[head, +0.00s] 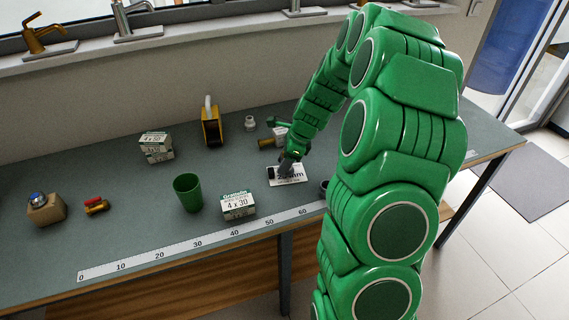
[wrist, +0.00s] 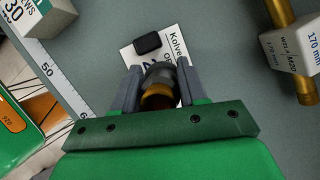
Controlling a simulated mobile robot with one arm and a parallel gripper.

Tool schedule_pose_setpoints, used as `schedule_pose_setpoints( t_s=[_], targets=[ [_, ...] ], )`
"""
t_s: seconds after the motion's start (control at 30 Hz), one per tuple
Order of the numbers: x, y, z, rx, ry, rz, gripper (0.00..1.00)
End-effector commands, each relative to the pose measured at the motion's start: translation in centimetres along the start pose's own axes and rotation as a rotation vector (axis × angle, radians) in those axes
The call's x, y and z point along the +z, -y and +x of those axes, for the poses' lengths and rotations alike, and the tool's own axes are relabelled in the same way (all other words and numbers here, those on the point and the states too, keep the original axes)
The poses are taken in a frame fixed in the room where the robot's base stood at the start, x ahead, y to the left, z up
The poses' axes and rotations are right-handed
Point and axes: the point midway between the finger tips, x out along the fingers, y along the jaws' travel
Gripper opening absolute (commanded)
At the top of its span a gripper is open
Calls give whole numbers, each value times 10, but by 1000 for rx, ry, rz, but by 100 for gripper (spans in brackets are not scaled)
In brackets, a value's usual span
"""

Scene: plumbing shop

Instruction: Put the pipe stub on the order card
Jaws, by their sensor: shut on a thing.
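The order card (head: 293,181) is a white card with black print lying on the bench in the head view; it also shows in the wrist view (wrist: 139,61). A small dark block (wrist: 147,43) lies on the card's far part. My gripper (wrist: 158,88) is over the card's near part. Its two grey fingers are shut on the pipe stub (wrist: 157,97), a short round piece with a grey end and a brown-orange end. The stub hides part of the card's print. I cannot tell whether the stub touches the card.
A white box with a brass rod (wrist: 292,50) stands right of the card in the wrist view. A screw box (head: 238,205), a green cup (head: 187,192) and a printed ruler strip (head: 200,243) are to the left. A yellow-black tape dispenser (head: 212,127) stands behind.

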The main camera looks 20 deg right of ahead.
Motion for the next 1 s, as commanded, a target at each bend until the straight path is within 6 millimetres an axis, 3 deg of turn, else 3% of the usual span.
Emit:
schedule_pose_setpoints(
  t_s=[0.47, 0.5, 0.63, 1.0],
  targets=[
    [-5, 1, 10, -3, -1, 0, 0],
    [-5, 1, 10, -3, -1, 0, 47],
    [-4, 1, 10, -3, -1, 0, 66],
    [-3, 1, 7, -3, -1, -1, 68]
  ],
)
